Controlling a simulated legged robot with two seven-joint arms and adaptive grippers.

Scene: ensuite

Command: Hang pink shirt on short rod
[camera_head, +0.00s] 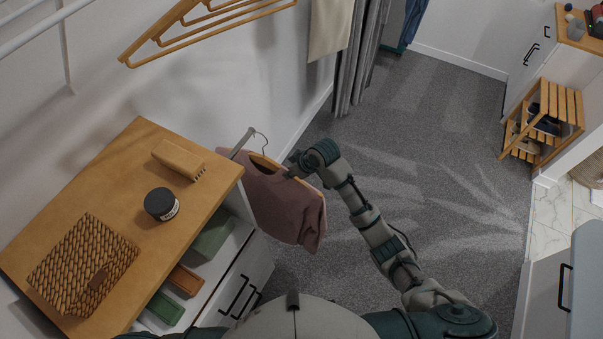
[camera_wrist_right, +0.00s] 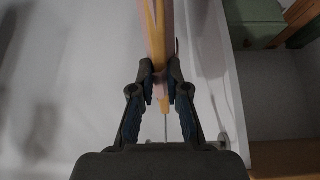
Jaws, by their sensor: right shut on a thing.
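The pink shirt (camera_head: 282,202) hangs on a wooden hanger (camera_head: 266,161) beside the right end of the wooden-topped dresser. My right gripper (camera_head: 297,171) is shut on the hanger near its right shoulder. The wrist view shows the fingers (camera_wrist_right: 161,85) closed on the hanger (camera_wrist_right: 158,45), seen edge-on. The short rod (camera_head: 241,142) sticks out from the wall just left of the hanger's metal hook (camera_head: 263,137). The hook is close to the rod's end; I cannot tell whether they touch. My left gripper is not in view.
The dresser top (camera_head: 130,190) holds a brush (camera_head: 178,160), a dark jar (camera_head: 161,204) and a woven box (camera_head: 82,264). Empty wooden hangers (camera_head: 205,35) hang above it. A grey curtain (camera_head: 362,55) is at the back. The carpet (camera_head: 440,150) right of my arm is clear.

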